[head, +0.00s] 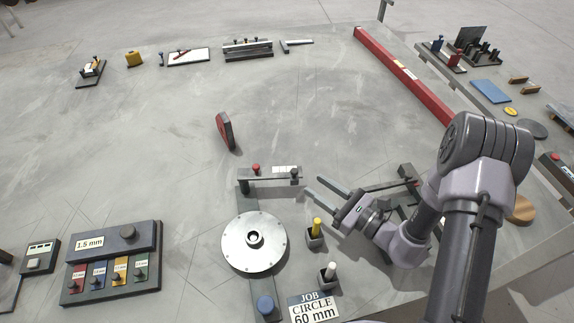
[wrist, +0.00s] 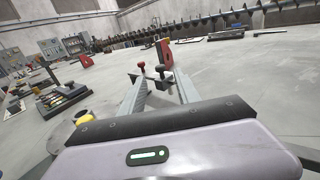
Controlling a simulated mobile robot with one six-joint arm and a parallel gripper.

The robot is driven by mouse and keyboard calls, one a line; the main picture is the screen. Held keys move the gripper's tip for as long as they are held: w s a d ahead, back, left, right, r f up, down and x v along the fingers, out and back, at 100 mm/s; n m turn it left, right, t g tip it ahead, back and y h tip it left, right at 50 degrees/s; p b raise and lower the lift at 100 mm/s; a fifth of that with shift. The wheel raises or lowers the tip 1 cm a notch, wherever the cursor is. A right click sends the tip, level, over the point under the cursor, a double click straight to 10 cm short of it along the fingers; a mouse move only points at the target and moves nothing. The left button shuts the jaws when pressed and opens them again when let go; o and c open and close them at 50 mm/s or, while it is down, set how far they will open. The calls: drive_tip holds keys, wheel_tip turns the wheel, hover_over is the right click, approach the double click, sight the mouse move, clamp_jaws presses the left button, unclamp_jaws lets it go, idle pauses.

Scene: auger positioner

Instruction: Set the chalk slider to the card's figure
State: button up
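The job card (head: 314,309) at the front reads "JOB CIRCLE 60 mm". Behind the round metal disc (head: 254,241) a grey bar (head: 262,182) carries a red knob (head: 256,169), a pale scale label (head: 285,169) and a dark knob (head: 294,174) at its right end. I cannot tell which knob is the chalk slider or read the scale. My gripper (head: 313,185) is open and empty, just right of the bar's right end, fingers pointing at it. In the wrist view the red knob (wrist: 141,66) and dark knob (wrist: 160,71) show beyond and between the open fingertips (wrist: 158,79).
A yellow stick (head: 317,225) and a white stick (head: 331,269) stand in small holders near my arm. A red-faced block (head: 225,131) stands behind the bar. A 1.5 mm panel (head: 113,262) is at left. A long red beam (head: 403,75) lies back right. The middle-left table is clear.

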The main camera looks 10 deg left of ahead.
sight(286, 172)
drive_tip(key=b+x, duration=0.2)
drive_tip(key=x, duration=1)
drive_tip(key=shift+d, duration=0.1)
clamp_jaws()
idle(0.8)
